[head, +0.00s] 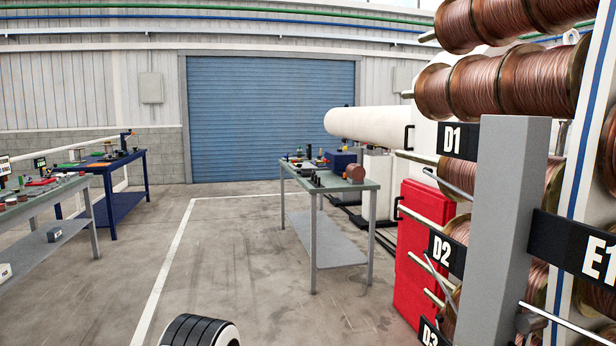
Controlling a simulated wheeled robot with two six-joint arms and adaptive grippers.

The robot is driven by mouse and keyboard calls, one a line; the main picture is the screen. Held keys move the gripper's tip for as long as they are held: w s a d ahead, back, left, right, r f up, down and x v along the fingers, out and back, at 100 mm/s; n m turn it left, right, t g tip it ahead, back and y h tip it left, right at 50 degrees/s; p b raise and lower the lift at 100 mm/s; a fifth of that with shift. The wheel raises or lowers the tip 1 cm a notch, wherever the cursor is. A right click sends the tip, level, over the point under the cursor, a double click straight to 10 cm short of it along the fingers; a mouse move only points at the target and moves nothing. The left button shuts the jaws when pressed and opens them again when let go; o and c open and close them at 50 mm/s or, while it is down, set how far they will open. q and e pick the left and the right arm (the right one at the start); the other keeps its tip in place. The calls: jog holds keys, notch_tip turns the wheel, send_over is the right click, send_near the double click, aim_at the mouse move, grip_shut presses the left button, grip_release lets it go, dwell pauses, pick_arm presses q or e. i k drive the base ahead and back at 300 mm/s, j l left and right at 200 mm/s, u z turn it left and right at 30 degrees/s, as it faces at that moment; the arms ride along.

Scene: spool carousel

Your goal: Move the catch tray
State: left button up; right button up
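I cannot pick out a catch tray for certain in the head view. The spool carousel (512,200) fills the right side, with copper wire spools (480,85) on its rods and black labels D1 (457,138), D2 (446,252) and E1 (590,262). Its lower part is cut off by the picture's bottom edge, so the floor under it is hidden. Neither of my grippers is in view.
A grey-green workbench (330,183) with small items and a copper spool (354,174) stands ahead. A red cabinet (420,240) is beside the carousel. More benches (75,186) stand at left. Floor (225,270) between them is clear, up to the blue shutter (270,115).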

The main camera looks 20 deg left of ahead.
aim_at(305, 173)
jog(key=u, duration=0.35)
jog(key=i+j+u, duration=0.1)
jog(key=i+u, duration=0.4)
jog(key=i, duration=4.75)
jog(key=i+z, duration=0.1)
jog(key=i, duration=0.4)
jog(key=i+j+z, duration=0.1)
jog(key=i, duration=0.4)
jog(key=i+j+z, duration=0.1)
jog(key=i, duration=0.4)
jog(key=i+j+z, duration=0.1)
jog(key=i, duration=0.4)
jog(key=i+j+z, duration=0.1)
jog(key=i+j, duration=0.15)
jog(key=i, duration=0.2)
jog(key=i+j+z, duration=0.1)
jog(key=i+j, duration=0.15)
jog(key=i, duration=0.25)
